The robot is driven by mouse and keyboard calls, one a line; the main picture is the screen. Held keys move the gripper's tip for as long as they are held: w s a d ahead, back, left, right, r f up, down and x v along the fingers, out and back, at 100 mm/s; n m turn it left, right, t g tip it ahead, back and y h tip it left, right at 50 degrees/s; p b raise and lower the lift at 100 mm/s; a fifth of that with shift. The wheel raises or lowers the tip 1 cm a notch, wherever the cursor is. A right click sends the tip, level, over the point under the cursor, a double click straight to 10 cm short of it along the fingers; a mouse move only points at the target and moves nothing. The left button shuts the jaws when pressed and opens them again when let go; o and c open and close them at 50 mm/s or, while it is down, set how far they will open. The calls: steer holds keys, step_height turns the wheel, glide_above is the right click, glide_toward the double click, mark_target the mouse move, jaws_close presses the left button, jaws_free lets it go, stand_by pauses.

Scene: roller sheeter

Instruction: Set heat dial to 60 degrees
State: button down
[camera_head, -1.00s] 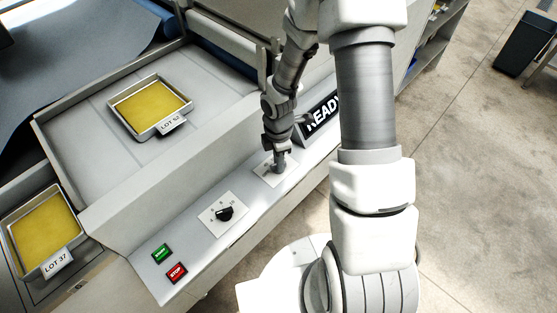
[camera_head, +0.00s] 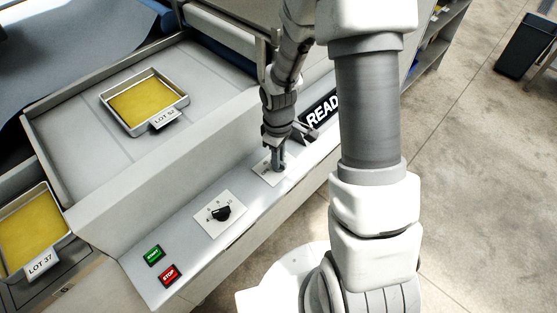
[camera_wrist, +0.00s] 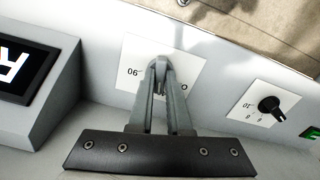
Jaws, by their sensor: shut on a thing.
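The heat dial's white plate (camera_head: 262,178) is on the sloped control panel, near the READY sign. My gripper (camera_head: 279,168) points down onto it and is shut on the dial's knob, which the fingers mostly hide. In the wrist view, the fingertips (camera_wrist: 159,68) meet at the middle of the white plate (camera_wrist: 136,50). Printed marks show upside down at the plate's left, with part of another mark at its right. I cannot read the knob's setting.
A second black dial (camera_head: 222,213) sits on its own plate to the left, also visible in the wrist view (camera_wrist: 270,104). Beyond it are a green START button (camera_head: 154,254) and a red STOP button (camera_head: 169,275). The READY sign (camera_head: 322,112) stands close to my gripper's right.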

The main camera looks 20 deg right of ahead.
steer(key=m+b, duration=0.1)
steer(key=m, duration=0.3)
steer(key=shift+b, duration=0.35)
steer(key=shift+m+b, duration=0.4)
steer(key=shift+m, duration=1.1)
steer(key=c, duration=0.9)
jaws_free()
steer(key=shift+o, duration=0.2)
steer(key=shift+r, duration=0.1)
step_height(320, 180, up, 17)
steer(key=p, duration=0.1)
steer(key=shift+r, duration=0.2)
